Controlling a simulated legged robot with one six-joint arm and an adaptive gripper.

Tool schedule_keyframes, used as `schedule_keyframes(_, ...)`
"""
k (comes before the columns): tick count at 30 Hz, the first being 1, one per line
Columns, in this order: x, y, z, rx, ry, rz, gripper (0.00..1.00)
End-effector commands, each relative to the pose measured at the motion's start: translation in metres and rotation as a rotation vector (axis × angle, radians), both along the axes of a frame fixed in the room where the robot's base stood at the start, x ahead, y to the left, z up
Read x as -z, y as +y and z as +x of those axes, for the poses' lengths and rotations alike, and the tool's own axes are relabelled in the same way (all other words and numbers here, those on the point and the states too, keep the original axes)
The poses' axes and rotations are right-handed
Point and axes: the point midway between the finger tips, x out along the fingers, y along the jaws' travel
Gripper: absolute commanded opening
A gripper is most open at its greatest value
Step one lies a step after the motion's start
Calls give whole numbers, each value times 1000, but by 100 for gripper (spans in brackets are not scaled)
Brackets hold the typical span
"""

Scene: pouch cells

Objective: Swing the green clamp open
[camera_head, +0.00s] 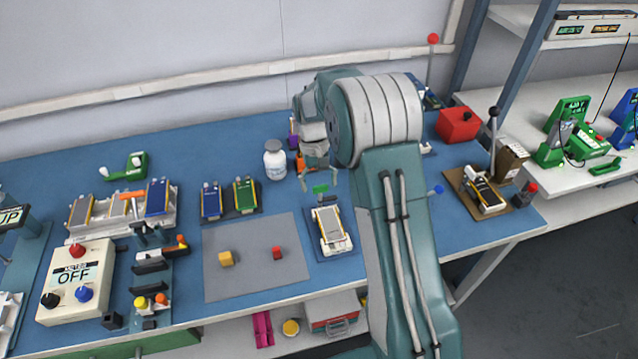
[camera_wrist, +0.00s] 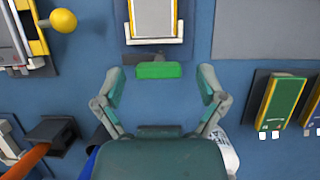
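The green clamp (camera_head: 320,189) is a small green bar at the far end of a pouch-cell fixture (camera_head: 313,244), with a dark piece beside it. In the wrist view the green bar (camera_wrist: 158,70) lies across the space just ahead of my fingertips, roughly centred between them. My gripper (camera_head: 319,181) is open and hangs over the blue bench by the bar. In the wrist view my gripper (camera_wrist: 162,84) has its two green-padded fingers spread wide, with nothing held. I cannot tell the exact height gap to the bar. The fixture holds a pale cell with a gold edge (camera_wrist: 155,18).
A white bottle (camera_head: 275,160) stands left of my gripper. Blue and green cells (camera_head: 245,196) lie on a dark tray to the left. A grey mat (camera_head: 255,285) carries a yellow and a red cube. A red box (camera_head: 458,125) stands at the right.

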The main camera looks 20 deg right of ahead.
Motion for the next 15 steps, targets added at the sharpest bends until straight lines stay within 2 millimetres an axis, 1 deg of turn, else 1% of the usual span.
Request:
schedule_keyframes(6, -1, 0, -1, 1, 1, 0, 91)
schedule_keyframes(9, -4, 0, 1, 1, 0, 0, 91)
schedule_keyframes(11, -10, 0, 4, 1, -1, 0, 91)
schedule_keyframes(15, -33, 0, 14, 1, -3, 0, 91)
